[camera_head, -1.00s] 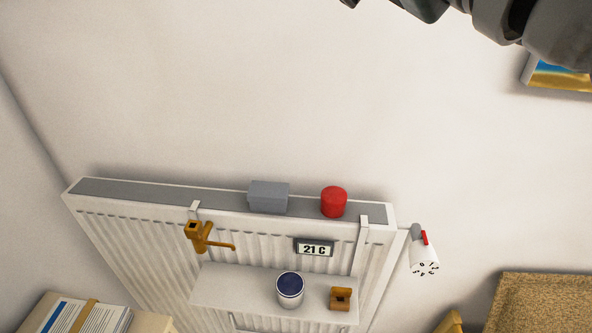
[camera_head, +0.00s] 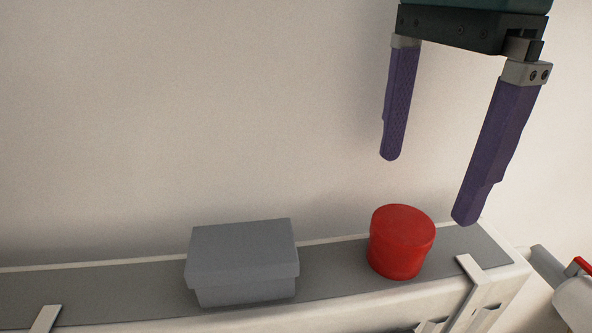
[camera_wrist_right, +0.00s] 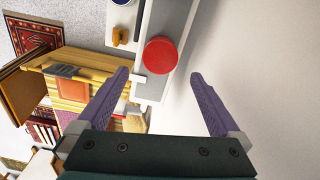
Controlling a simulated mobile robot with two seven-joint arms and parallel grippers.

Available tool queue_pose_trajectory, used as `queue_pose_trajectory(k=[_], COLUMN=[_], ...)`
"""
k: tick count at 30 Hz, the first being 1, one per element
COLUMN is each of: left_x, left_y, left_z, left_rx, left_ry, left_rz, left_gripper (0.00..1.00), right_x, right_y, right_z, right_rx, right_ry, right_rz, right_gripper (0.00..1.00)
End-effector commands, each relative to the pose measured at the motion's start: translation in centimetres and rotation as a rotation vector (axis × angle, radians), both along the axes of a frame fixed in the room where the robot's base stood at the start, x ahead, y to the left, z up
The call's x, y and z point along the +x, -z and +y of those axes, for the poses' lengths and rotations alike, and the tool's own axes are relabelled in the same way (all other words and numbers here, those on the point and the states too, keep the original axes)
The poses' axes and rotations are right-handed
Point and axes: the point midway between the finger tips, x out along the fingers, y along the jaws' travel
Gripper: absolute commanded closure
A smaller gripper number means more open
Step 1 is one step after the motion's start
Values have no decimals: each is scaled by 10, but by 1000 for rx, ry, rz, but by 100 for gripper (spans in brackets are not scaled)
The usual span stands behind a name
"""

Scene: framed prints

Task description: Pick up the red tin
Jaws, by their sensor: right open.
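The red tin (camera_head: 400,243) is round with a lid and stands upright on the grey top of the white radiator (camera_head: 340,264), towards its right end. In the right wrist view the red tin (camera_wrist_right: 161,56) shows from above, beyond the fingertips and between their lines. My right gripper (camera_head: 427,190) is open and empty, its two purple fingers pointing down, above and close to the tin. It also shows open in the right wrist view (camera_wrist_right: 160,78). My left gripper is in neither view.
A grey lidded box (camera_head: 243,265) stands on the radiator top, left of the tin with a gap. The wall (camera_head: 200,120) rises close behind. White brackets (camera_head: 470,280) hook over the front edge. A valve (camera_head: 572,290) sticks out at the right end.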

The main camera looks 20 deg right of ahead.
Motion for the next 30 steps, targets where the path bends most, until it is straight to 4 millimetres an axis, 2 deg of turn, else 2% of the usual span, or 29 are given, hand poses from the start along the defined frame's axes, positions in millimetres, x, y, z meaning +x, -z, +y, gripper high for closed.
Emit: queue_pose_trajectory(k=[3, 8, 14, 18, 26, 30], left_x=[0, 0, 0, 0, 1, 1], left_y=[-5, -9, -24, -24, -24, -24], left_z=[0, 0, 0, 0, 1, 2], left_rx=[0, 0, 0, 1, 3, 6], left_ry=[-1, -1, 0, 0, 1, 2], left_rz=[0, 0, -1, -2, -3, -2], left_gripper=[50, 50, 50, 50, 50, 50], right_x=[-1, -1, 0, 1, 1, 1], right_y=[18, 31, 60, 78, 82, 82], right_z=[0, 1, 5, 4, 5, 5], right_rx=[1, 3, 4, 4, 5, 6], right_ry=[0, -1, -3, -1, -3, -2], right_rz=[7, 4, 9, 4, 2, 2], right_gripper=[0, 0, 0, 0, 0, 15])
